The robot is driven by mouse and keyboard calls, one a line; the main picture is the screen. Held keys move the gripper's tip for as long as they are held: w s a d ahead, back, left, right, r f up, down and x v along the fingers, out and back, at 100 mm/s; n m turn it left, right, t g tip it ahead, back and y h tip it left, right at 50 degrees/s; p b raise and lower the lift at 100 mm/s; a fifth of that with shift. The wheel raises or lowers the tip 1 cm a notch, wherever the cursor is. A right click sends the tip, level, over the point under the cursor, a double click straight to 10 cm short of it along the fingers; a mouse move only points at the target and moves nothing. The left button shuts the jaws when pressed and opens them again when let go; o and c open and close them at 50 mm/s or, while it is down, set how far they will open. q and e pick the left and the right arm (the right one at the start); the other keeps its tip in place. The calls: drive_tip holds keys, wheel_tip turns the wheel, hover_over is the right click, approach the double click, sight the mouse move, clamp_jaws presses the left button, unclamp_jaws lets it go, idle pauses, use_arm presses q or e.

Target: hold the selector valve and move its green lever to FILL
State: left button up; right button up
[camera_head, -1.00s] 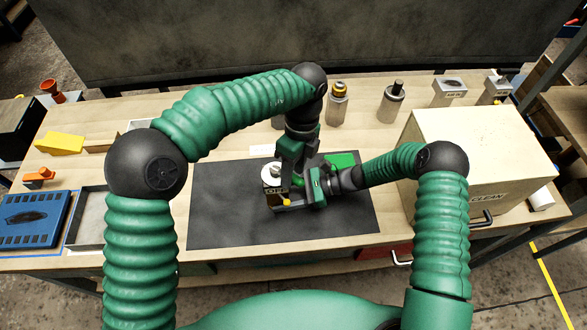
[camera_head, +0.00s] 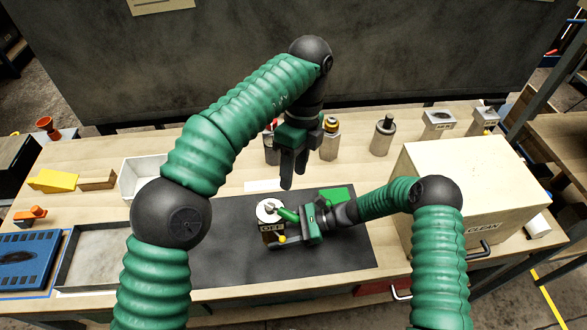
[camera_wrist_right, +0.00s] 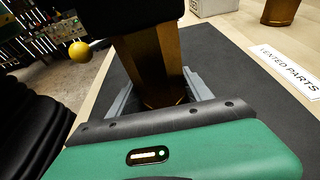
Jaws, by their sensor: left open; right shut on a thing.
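The selector valve (camera_head: 268,210) stands upright on the dark mat, with a pale round top and a small dark label too small to read surely. Its green lever (camera_head: 288,215) points right and slightly toward me. My right gripper (camera_head: 290,232) reaches in from the right and is shut on the valve body. In the right wrist view the brass-brown body (camera_wrist_right: 150,62) sits between the jaws (camera_wrist_right: 156,96), under a black part. A yellow ball (camera_wrist_right: 79,52) sticks out beside it. My left gripper (camera_head: 294,178) is open and empty, raised behind the valve, clear of the lever.
A green block (camera_head: 336,194) lies at the mat's (camera_head: 225,255) back right. A large wooden box (camera_head: 450,200) stands at the right. Several metal fittings (camera_head: 383,138) line the bench's back. A grey tray (camera_head: 88,262) and blue case (camera_head: 25,258) are at the left.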

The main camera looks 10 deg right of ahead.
drive_tip(key=o, duration=1.3)
drive_tip(key=shift+c, duration=0.2)
